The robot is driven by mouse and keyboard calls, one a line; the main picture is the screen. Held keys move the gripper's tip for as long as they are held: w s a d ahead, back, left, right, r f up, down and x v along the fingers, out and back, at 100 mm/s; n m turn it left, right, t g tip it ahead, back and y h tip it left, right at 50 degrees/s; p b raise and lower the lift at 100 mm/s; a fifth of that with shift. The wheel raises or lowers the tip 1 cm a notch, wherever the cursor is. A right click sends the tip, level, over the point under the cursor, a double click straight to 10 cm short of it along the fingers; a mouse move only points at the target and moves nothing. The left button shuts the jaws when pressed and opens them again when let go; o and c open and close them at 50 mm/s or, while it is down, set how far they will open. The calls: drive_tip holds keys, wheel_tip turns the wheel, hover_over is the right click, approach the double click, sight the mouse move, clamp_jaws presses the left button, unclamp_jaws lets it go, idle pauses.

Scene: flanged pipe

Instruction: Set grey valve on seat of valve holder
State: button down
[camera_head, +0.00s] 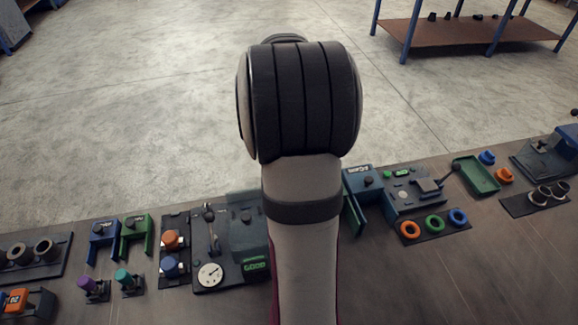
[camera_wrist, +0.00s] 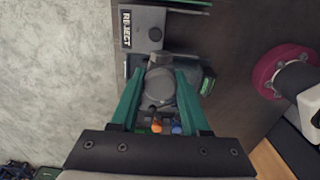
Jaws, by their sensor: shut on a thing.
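In the wrist view, my gripper (camera_wrist: 159,76) has its two green fingers on either side of a rounded grey valve (camera_wrist: 160,92) and is shut on it. A dark grey part shows just beyond the valve, between and past the fingertips. I cannot tell whether it belongs to the valve or to something behind it. In the head view my own arm covers the middle of the bench and hides the gripper and the valve. I cannot make out the valve holder or its seat for certain in either view.
A grey box marked REJECT (camera_wrist: 145,28) is just beyond the fingertips. Small orange (camera_wrist: 157,127) and blue (camera_wrist: 176,128) parts show between the fingers near the palm. In the head view, a gauge panel (camera_head: 208,245) is left of my arm, and a ring tray (camera_head: 432,239) is right.

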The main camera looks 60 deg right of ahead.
drive_tip(key=w+a+f, duration=0.4)
drive_tip(key=w+a, duration=0.1)
drive_tip(key=w, duration=0.3)
drive_tip(key=w+a+f, duration=0.5)
drive_tip(key=w, duration=0.2)
drive_tip(key=w+a+f, duration=0.5)
drive_tip(key=w, duration=0.3)
drive_tip(key=shift+w+a, duration=0.35)
drive_tip(key=shift+a, duration=0.05)
drive_tip(key=shift+f, duration=1.15)
drive_tip(key=shift+f, duration=0.5)
unclamp_jaws()
